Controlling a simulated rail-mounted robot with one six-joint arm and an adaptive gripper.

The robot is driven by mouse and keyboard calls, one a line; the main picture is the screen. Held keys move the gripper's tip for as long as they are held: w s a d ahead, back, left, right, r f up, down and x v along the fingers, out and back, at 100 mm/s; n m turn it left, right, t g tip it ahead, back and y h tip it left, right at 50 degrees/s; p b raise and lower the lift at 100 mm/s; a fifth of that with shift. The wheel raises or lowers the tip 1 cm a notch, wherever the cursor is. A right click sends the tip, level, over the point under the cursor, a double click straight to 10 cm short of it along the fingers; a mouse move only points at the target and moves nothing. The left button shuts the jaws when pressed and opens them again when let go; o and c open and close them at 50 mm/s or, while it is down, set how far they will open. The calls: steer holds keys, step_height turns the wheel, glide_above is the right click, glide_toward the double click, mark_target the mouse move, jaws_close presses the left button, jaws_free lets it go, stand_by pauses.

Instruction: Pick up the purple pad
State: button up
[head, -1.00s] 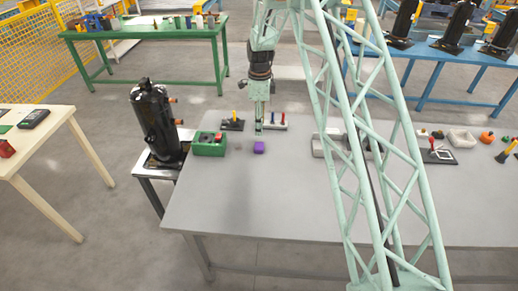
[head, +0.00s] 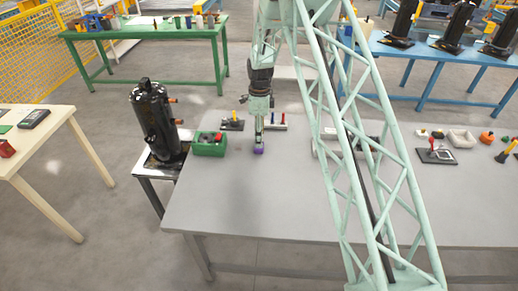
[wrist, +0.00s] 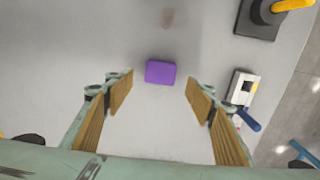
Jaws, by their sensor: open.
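The purple pad (wrist: 160,72) lies flat on the grey table. In the wrist view it sits between and a little beyond the tips of my gripper (wrist: 160,88), with a gap on each side. My gripper is open and empty, its two wood-coloured finger faces apart. In the head view my gripper (head: 259,146) is low over the purple pad (head: 259,151) and hides part of it. The head view does not show clearly how high the fingertips are above the table.
A green bin (head: 210,149) with small items stands left of the pad. A black base with a yellow handle (head: 233,124) and a white block with coloured pegs (head: 275,125) lie behind. A black compressor (head: 155,122) stands further left. The table in front is clear.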

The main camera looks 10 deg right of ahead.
steer(key=shift+f, duration=0.1)
steer(key=shift+w+a+f, duration=0.1)
steer(key=shift+a+f, duration=0.05)
steer(key=shift+f, duration=2.35)
steer(key=c, duration=0.8)
